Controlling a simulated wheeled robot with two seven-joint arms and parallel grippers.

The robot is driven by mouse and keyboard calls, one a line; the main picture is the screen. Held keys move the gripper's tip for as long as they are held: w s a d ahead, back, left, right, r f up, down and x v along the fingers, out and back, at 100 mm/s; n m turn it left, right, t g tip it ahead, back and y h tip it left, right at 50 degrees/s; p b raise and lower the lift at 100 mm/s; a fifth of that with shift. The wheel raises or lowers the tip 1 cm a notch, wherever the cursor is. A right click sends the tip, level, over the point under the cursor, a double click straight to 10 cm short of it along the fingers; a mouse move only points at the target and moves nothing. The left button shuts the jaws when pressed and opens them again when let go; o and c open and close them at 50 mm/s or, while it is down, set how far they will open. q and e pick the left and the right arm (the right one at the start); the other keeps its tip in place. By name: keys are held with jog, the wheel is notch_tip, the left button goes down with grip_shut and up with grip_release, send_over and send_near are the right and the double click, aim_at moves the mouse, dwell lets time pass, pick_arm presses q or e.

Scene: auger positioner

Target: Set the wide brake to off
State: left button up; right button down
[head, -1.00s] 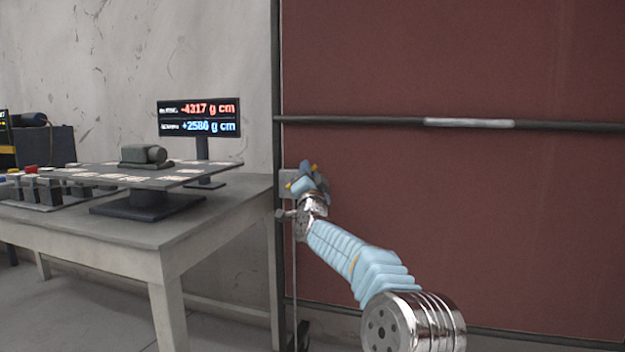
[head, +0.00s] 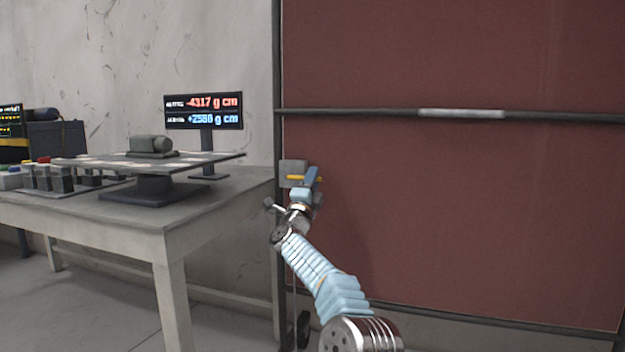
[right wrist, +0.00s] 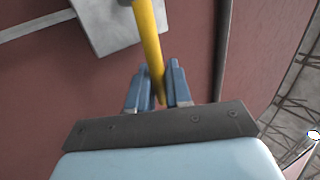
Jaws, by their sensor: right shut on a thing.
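A grey box (head: 293,165) sits at the left edge of a dark red panel, and a yellow lever (head: 294,178) shows at it. I take this for the wide brake; no label is readable. In the right wrist view the yellow lever (right wrist: 149,45) runs from the grey plate (right wrist: 112,22) down between my fingers. My right gripper (head: 314,176) is at the lever, and its blue fingers (right wrist: 158,82) are shut on it. The lever's lower end is partly hidden by the gripper. My left gripper is not in view.
The red panel (head: 450,210) has a dark frame and a horizontal bar (head: 370,112). A grey table (head: 130,225) at left carries a balance board (head: 205,160), several small blocks and a display (head: 203,110). Open floor shows below the table.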

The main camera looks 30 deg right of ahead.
jog(key=shift+f, duration=0.1)
dwell(0.3)
jog(key=c, duration=1.2)
grip_release()
jog(key=shift+s+a+f+b, duration=0.1)
jog(key=shift+a+f+b, duration=0.05)
jog(key=shift+f+b, duration=0.15)
jog(key=b+v, duration=0.2)
jog(key=v, duration=1.1)
jog(key=shift+s+a+r, duration=0.1)
jog(key=shift+s, duration=0.05)
